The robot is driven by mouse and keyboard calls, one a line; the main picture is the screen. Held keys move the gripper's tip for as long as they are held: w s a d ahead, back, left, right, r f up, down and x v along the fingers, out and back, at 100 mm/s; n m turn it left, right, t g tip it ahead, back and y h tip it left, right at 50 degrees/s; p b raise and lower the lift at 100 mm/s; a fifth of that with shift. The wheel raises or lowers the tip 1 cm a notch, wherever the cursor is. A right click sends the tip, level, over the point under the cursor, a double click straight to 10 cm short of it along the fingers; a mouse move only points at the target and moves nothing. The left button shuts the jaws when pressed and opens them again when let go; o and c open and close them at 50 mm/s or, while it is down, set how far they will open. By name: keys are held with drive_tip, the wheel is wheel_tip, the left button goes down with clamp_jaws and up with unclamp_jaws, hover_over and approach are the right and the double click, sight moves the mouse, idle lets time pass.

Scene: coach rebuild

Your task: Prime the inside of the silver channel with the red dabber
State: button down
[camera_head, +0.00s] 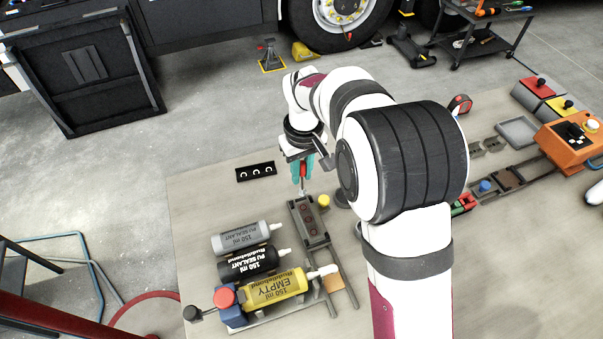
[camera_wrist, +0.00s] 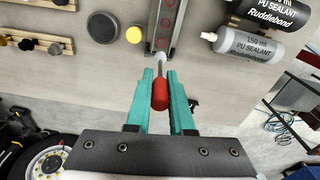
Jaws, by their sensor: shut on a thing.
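My gripper (camera_head: 303,163) is shut on the red dabber (camera_head: 303,171), its teal fingers on either side of the red handle. In the wrist view the dabber (camera_wrist: 160,92) points its pale tip toward the near end of the silver channel (camera_wrist: 178,38). The silver channel (camera_head: 313,226) lies on the table just below my gripper in the head view, with dark reddish round marks along its inside. The tip is at or just above the channel's end; I cannot tell whether it touches.
Grey (camera_head: 244,238), black (camera_head: 250,264) and yellow (camera_head: 275,289) sealant tubes lie left of the channel. A yellow round piece (camera_head: 323,200) and a dark disc (camera_wrist: 102,27) are close on its other side. A black plate with rings (camera_head: 256,171) lies behind, left.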

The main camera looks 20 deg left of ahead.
drive_tip(key=shift+r, duration=1.4)
drive_tip(key=shift+s+d, duration=0.2)
drive_tip(key=shift+d, duration=0.05)
drive_tip(key=s+d+f, duration=0.4)
drive_tip(key=s+d, duration=0.2)
drive_tip(key=shift+f, duration=0.25)
